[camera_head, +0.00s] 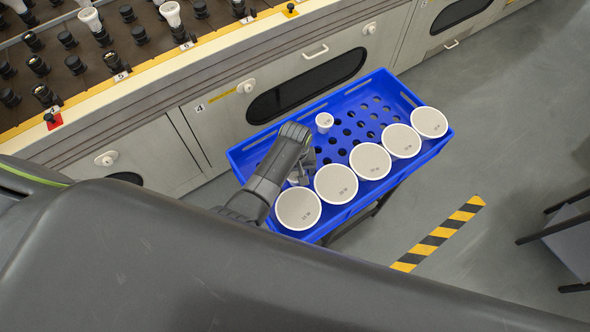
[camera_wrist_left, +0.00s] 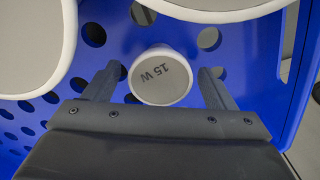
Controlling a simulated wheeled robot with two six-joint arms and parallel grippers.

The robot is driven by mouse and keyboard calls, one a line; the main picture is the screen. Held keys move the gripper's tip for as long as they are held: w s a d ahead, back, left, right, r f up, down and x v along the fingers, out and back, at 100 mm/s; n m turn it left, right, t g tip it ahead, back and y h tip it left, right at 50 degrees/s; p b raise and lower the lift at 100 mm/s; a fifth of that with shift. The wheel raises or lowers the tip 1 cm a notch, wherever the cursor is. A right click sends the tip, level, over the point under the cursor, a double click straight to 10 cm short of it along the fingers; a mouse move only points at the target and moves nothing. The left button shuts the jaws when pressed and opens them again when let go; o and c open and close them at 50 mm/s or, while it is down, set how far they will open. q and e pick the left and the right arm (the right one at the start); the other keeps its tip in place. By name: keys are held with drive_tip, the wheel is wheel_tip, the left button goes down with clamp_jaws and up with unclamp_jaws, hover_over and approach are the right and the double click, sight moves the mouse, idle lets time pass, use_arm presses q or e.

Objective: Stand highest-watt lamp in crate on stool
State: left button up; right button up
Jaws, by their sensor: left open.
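A blue crate (camera_head: 243,163) with a holed floor stands on a dark stool (camera_head: 352,222). A row of several large white round-faced lamps fills its near side, from the leftmost lamp (camera_head: 298,209) to the rightmost (camera_head: 429,122); their printed marks are too small to read surely. A small white lamp (camera_head: 324,121) stands behind them. My left gripper (camera_head: 302,160) is down in the crate's left part, open. In the left wrist view its fingers (camera_wrist_left: 158,82) are either side of a small lamp marked 15 W (camera_wrist_left: 160,75), with no clear contact. My right gripper is out of view.
A long grey cabinet (camera_head: 150,145) runs behind the crate. Its top rack (camera_head: 75,65) has several dark sockets and a few white lamps (camera_head: 171,14). A yellow-black floor strip (camera_head: 437,235) and a dark-legged grey piece (camera_head: 565,235) are at right. Floor between is clear.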

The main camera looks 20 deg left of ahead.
use_arm(q)
drive_tip(key=shift+r, duration=0.5)
wheel_tip(320, 180, up, 16)
drive_tip(key=p, duration=0.3)
drive_tip(key=shift+r, duration=0.2)
